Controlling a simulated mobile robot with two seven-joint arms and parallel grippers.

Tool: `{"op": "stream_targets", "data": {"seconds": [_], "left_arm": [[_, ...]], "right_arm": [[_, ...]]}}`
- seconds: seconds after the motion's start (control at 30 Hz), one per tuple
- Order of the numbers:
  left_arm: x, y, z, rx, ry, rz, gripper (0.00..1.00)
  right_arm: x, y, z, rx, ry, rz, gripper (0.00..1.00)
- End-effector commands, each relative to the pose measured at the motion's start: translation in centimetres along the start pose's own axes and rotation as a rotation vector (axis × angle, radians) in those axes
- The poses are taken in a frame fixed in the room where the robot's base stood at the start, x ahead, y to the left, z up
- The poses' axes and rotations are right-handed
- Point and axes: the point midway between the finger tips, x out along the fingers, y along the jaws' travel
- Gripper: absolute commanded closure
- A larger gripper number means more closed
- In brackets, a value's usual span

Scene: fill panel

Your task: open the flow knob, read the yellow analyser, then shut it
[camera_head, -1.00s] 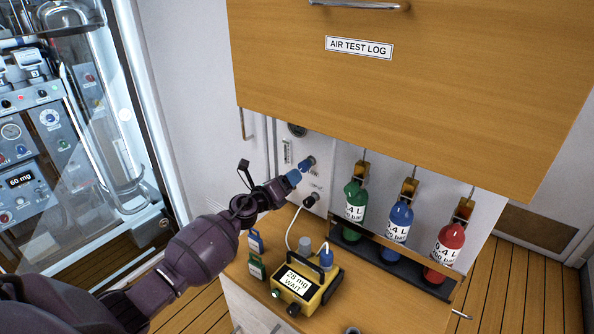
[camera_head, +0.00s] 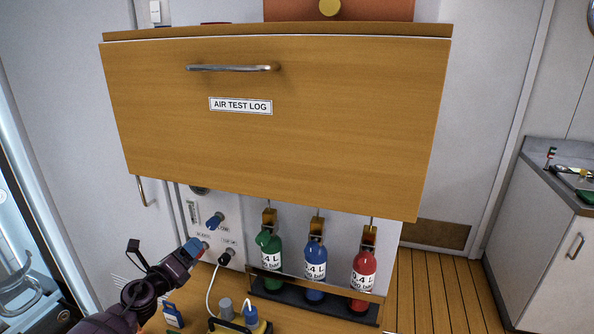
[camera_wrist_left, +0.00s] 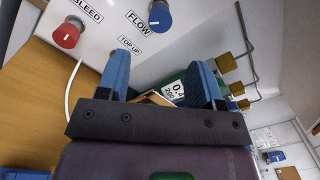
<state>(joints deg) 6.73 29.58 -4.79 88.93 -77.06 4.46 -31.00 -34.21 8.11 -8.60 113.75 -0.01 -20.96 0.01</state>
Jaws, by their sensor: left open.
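The blue flow knob (camera_head: 214,220) is on the pale panel below the wooden cabinet. It also shows at the top of the left wrist view (camera_wrist_left: 160,16), beside the FLOW label. My left gripper (camera_head: 190,249) has blue fingers and is open and empty, below and left of the knob in the head view, apart from it. In the wrist view the fingers (camera_wrist_left: 160,78) stand apart with nothing between them. The yellow analyser (camera_head: 240,326) is cut off by the bottom edge of the head view; its screen is out of sight. My right gripper is not in view.
A red BLEED knob (camera_wrist_left: 66,35) sits left of the flow knob. Green (camera_head: 269,250), blue (camera_head: 315,262) and red bottles (camera_head: 363,272) stand in a rack to the right. The AIR TEST LOG cabinet (camera_head: 330,130) overhangs the panel.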

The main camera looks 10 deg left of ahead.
Motion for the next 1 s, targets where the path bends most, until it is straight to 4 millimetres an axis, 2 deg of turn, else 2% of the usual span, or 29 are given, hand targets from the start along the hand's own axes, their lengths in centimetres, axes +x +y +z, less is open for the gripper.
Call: {"op": "stream_targets", "data": {"seconds": [0.17,0.37,0.47,0.63,0.8,1.0], "left_arm": [[-2.5,-0.6,-0.4,-0.216,-0.119,0.045,0.4],[-8.3,-0.4,-1.3,-0.67,-0.348,0.198,0.4],[-11.7,0.0,-2.4,-0.898,-0.451,0.304,0.4],[-17.9,0.2,-5.4,-1.267,-0.603,0.527,0.4],[-24.2,-1.0,-9.2,-1.59,-0.715,0.793,0.4],[-29.2,-3.3,-12.2,-1.802,-0.775,1.034,0.4]], "right_arm": [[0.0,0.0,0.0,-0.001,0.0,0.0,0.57],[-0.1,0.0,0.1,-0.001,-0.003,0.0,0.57],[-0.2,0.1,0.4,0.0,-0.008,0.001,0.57],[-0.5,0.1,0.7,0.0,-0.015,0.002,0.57],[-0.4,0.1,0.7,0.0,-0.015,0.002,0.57],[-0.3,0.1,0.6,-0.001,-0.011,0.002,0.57]]}}
